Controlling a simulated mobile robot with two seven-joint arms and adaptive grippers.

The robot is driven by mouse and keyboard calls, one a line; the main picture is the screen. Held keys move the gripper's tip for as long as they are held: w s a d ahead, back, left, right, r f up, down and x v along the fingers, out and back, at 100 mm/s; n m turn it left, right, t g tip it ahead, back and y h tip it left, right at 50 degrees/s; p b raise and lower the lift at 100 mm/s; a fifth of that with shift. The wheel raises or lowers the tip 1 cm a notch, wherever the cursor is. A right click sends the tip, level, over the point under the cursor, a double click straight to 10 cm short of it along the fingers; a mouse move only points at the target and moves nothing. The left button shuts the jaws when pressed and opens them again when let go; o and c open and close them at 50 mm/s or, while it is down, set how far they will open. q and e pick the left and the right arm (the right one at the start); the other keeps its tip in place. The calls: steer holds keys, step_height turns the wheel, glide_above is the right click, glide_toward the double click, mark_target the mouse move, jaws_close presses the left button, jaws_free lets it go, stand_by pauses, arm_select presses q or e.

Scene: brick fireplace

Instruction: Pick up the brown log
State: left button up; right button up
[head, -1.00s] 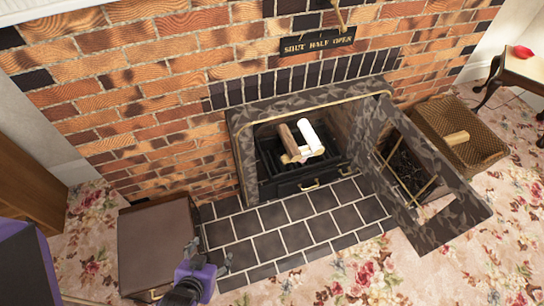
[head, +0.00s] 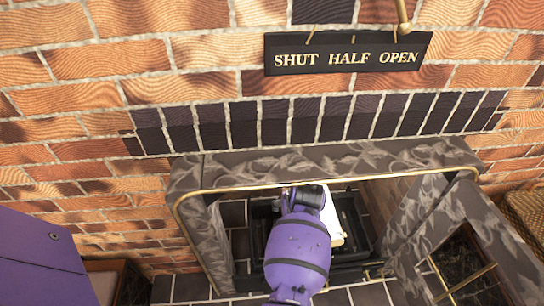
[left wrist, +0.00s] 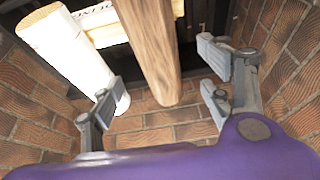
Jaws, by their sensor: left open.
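The brown log (left wrist: 152,50) shows in the left wrist view, running down from the top middle with its near end between my open fingers. A clear gap shows between the log and both fingers. The white log (left wrist: 68,52) lies to its left, passing behind the left finger; it also shows in the head view (head: 333,220), partly covered by my arm. My left gripper (left wrist: 160,85) is open and empty. In the head view my left gripper (head: 305,197) is inside the fireplace opening, and the brown log is hidden behind it. My right gripper is not in view.
The stone fireplace frame (head: 300,165) surrounds the opening, with brick walls close on the sides. Its open door (head: 420,225) stands at the right. A dark grate (head: 355,222) lies inside. A wicker basket (head: 526,215) is at the far right.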

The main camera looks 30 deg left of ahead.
arm_select(q)
steer(key=shift+w+d+f, duration=0.1)
steer(key=shift+w+d, duration=0.05)
steer(key=shift+w, duration=0.25)
steer(key=shift+b+x, duration=1)
steer(key=shift+x, duration=0.45)
steer(key=b+x, duration=0.2)
steer(key=x, duration=0.1)
steer(key=shift+f, duration=0.45)
steer(key=shift+w+a+f, duration=0.1)
steer(key=shift+a+f, duration=0.05)
steer(key=shift+a, duration=0.1)
steer(key=shift+w+r, duration=0.1)
steer(key=shift+r, duration=0.1)
steer(key=c, duration=1.6)
